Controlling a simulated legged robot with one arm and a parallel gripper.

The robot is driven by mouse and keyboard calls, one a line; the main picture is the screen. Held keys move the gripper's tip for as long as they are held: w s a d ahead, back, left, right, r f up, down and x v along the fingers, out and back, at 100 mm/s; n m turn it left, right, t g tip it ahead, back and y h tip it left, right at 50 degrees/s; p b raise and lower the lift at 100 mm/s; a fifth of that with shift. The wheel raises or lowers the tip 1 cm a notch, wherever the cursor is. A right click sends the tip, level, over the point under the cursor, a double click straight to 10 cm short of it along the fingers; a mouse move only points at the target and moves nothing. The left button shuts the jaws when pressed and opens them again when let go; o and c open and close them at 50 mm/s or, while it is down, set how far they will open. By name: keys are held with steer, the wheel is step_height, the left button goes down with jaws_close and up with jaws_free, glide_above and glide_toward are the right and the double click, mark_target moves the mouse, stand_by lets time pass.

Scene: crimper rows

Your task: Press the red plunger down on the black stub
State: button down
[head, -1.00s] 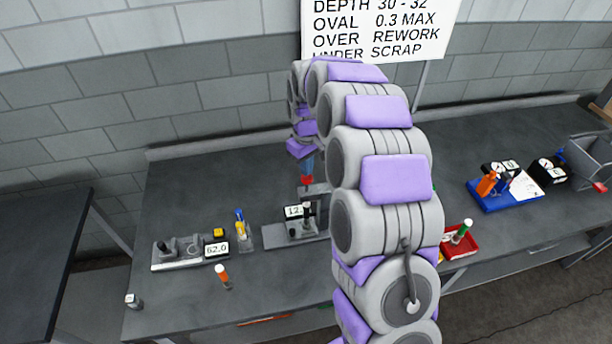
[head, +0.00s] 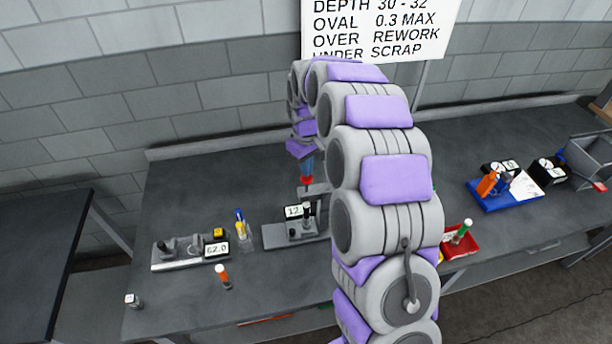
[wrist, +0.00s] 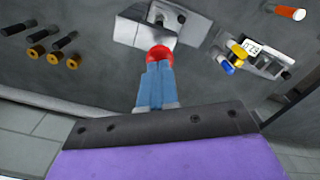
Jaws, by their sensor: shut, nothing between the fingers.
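The red plunger (head: 307,181) shows in the head view at the top of the grey press (head: 285,236) in the middle of the bench. In the wrist view the red plunger (wrist: 159,54) is a round red knob right at my fingertips. My gripper (wrist: 156,68) has blue fingers, shut together with nothing between them. Its tips are against or just above the plunger; I cannot tell which. My gripper (head: 307,168) points down in the head view. I cannot make out the black stub clearly; the press and plunger may hide it.
Left is another fixture (head: 180,250) with a 62.0 display (head: 216,248). A red tray (head: 462,242) is right of my arm.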

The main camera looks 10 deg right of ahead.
steer(key=shift+f, duration=0.15)
steer(key=shift+f, duration=0.35)
steer(key=shift+f+b, duration=0.45)
steer(key=shift+f, duration=1.3)
steer(key=shift+r+p, duration=1.1)
steer(key=shift+r, duration=3.4)
